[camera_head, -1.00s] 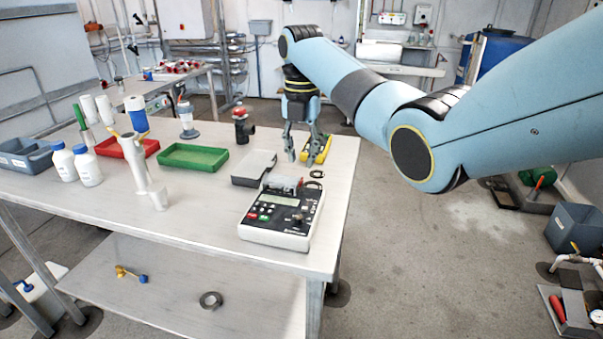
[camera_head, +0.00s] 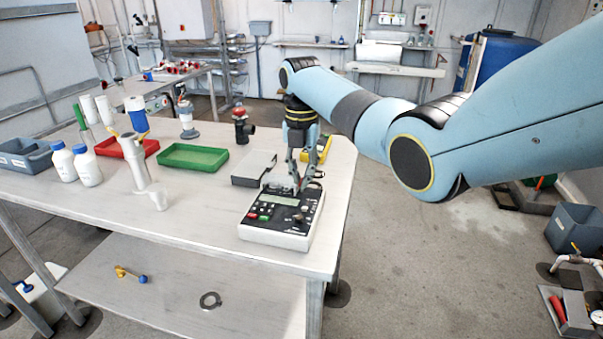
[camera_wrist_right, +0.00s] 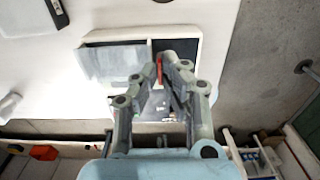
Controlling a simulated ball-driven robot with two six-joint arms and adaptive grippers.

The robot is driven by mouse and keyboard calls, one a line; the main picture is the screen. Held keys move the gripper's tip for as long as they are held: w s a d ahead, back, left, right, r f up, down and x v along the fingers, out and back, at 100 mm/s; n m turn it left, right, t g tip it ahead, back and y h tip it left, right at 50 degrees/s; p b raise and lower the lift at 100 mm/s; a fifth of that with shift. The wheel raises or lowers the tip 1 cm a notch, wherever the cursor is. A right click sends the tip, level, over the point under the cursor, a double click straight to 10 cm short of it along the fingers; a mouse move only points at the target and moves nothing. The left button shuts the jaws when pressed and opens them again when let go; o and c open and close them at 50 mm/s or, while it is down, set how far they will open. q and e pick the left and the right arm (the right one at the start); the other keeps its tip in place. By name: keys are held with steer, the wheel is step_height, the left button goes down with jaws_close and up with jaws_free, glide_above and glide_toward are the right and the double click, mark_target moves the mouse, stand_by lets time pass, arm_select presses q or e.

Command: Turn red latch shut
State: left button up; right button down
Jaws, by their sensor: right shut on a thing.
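A white and grey instrument (camera_head: 270,232) with a small display and coloured keys stands near the right front of the bench. My right gripper (camera_head: 296,187) points down at its rear part. In the right wrist view, the fingertips of the right gripper (camera_wrist_right: 166,62) are closed on a small red latch (camera_wrist_right: 159,69), seen as a thin upright strip between them. The latch is hidden by the fingers in the head view, and its angle is hard to tell. My left gripper is not in view.
A grey flat box (camera_head: 254,168) lies behind the instrument, with a yellow item (camera_head: 322,148) to its right. A green tray (camera_head: 193,157), a red tray (camera_head: 108,147), white bottles (camera_head: 87,166) and a pale upright stand (camera_head: 140,165) are further left. The bench's right edge is close to my gripper.

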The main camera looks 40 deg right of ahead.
stand_by(0.3)
steer(key=m+p, duration=0.3)
steer(key=shift+r, duration=0.2)
steer(key=m+p, duration=0.2)
steer(key=m, duration=0.2)
steer(key=shift+w+m, duration=0.15)
steer(key=shift+m, duration=0.15)
steer(key=m+p, duration=0.1)
steer(key=m, duration=0.4)
steer(key=shift+w+f, duration=0.1)
steer(key=shift+w, duration=0.05)
steer(key=m+p, duration=0.1)
steer(key=m, duration=0.4)
steer(key=shift+d, duration=0.1)
steer(key=c, duration=1.5)
jaws_free()
